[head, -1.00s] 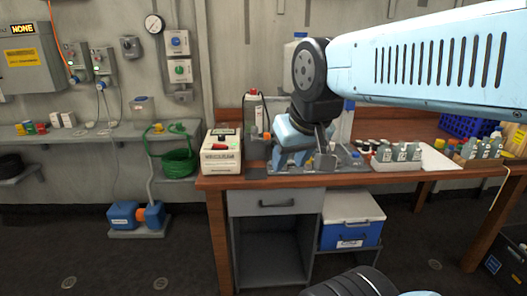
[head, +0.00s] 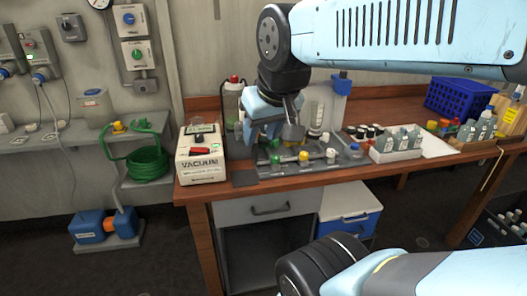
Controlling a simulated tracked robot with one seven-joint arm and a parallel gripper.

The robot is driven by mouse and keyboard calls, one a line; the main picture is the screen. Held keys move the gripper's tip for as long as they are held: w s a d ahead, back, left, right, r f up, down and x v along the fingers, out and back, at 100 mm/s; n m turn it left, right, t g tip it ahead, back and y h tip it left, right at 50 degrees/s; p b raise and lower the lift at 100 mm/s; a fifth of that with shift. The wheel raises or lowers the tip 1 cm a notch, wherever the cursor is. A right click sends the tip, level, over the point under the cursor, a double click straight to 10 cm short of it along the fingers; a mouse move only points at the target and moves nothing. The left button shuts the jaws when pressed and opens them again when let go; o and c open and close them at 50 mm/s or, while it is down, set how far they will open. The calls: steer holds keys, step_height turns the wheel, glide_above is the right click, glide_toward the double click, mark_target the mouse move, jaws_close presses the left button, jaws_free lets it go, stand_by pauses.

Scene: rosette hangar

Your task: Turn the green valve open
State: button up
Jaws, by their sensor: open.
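A grey valve manifold (head: 325,163) lies on the wooden workbench, with small coloured caps or knobs along it. A green knob (head: 275,159), which looks like the green valve, is at its left part, and a yellow knob (head: 303,157) is to its right. My gripper (head: 282,130) hangs above and behind the left part of the manifold in the picture, close to the green knob. The jaws are open and I see nothing between them. I cannot tell how far the fingertips are from the green knob. The gripper hides part of the manifold's back.
A vacuum box (head: 201,156) stands left of the manifold. A white tray of bottles (head: 397,145) is to the right, a blue crate (head: 463,97) behind it. A red-capped bottle (head: 234,95) stands behind the gripper. A wall box with a green knob (head: 138,54) is at upper left.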

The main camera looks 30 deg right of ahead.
steer(key=shift+o, duration=0.3)
steer(key=shift+o, duration=0.8)
steer(key=shift+w, duration=0.1)
steer(key=shift+o, duration=0.5)
steer(key=shift+w+d+m, duration=0.2)
steer(key=shift+w+m, duration=0.15)
steer(key=shift+m, duration=0.15)
steer(key=m+g+y, duration=0.2)
steer(key=m, duration=2.7)
glide_above(276, 157)
steer(key=s+d, duration=0.3)
steer(key=s, duration=0.2)
step_height(276, 157, down, 14)
steer(key=x, duration=1.3)
steer(key=shift+w+a+r, duration=0.15)
steer(key=shift+w+a, duration=0.15)
steer(key=shift+w, duration=0.1)
steer(key=shift+c, duration=0.4)
steer(key=c, duration=0.9)
